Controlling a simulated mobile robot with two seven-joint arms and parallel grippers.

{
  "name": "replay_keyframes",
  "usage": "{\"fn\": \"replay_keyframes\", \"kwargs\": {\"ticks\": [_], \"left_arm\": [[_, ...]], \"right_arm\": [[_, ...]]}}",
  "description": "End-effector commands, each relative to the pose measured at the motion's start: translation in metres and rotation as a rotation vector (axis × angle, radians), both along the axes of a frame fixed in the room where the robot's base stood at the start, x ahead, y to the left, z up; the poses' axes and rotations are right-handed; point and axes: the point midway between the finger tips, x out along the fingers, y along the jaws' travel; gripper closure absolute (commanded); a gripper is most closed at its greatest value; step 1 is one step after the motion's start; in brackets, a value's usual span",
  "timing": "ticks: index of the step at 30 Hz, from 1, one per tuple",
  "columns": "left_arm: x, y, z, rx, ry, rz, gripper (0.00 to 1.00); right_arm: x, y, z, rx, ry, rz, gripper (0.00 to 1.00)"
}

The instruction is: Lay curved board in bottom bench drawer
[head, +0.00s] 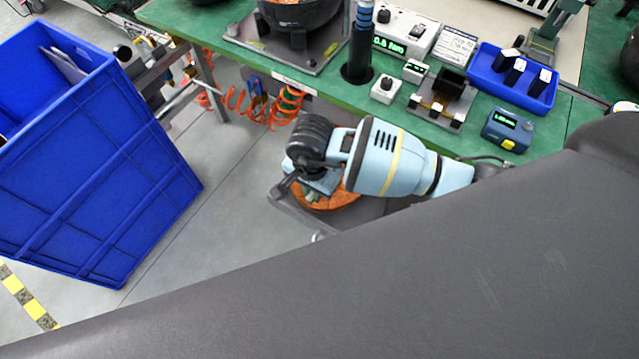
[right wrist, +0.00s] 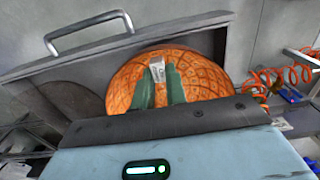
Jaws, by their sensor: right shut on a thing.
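The curved board is an orange, domed piece with a grid pattern and a pale tag in its middle; it shows in the right wrist view (right wrist: 205,72) and partly in the head view (head: 342,198). My right gripper (head: 314,196) reaches down over it, and its green fingers (right wrist: 159,82) are shut on the board at the pale tag. The bottom bench drawer (right wrist: 62,68) is pulled out, grey, with a bar handle on its front. The board is over or inside the drawer; its contact with the floor of the drawer is hidden. My left gripper is out of view.
The green bench (head: 222,42) stands above the drawer, carrying instruments and a blue tray (head: 512,80). Orange coiled hoses (head: 285,105) hang under its edge. A large blue bin (head: 95,165) stands on the left. Grey floor (head: 225,240) between bin and drawer is clear.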

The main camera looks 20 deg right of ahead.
Motion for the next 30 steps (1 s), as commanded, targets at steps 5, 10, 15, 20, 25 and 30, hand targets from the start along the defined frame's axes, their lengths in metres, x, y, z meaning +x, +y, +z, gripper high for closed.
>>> {"fn": "replay_keyframes", "kwargs": {"ticks": [5,10,15,20,25,30], "left_arm": [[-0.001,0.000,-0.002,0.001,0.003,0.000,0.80],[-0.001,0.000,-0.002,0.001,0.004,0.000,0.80],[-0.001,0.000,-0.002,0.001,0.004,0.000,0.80],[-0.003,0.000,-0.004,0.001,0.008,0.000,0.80],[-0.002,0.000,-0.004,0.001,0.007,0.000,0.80],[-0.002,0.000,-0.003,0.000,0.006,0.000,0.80]], "right_arm": [[0.013,-0.018,-0.017,-0.001,0.003,-0.005,1.00],[0.017,-0.023,-0.022,-0.001,0.001,-0.001,1.00],[0.017,-0.023,-0.022,-0.001,0.000,-0.001,1.00],[0.017,-0.023,-0.026,-0.001,0.002,-0.001,1.00],[0.017,-0.023,-0.025,-0.001,0.001,-0.001,0.67],[0.017,-0.023,-0.025,-0.001,0.001,-0.001,0.65]]}}
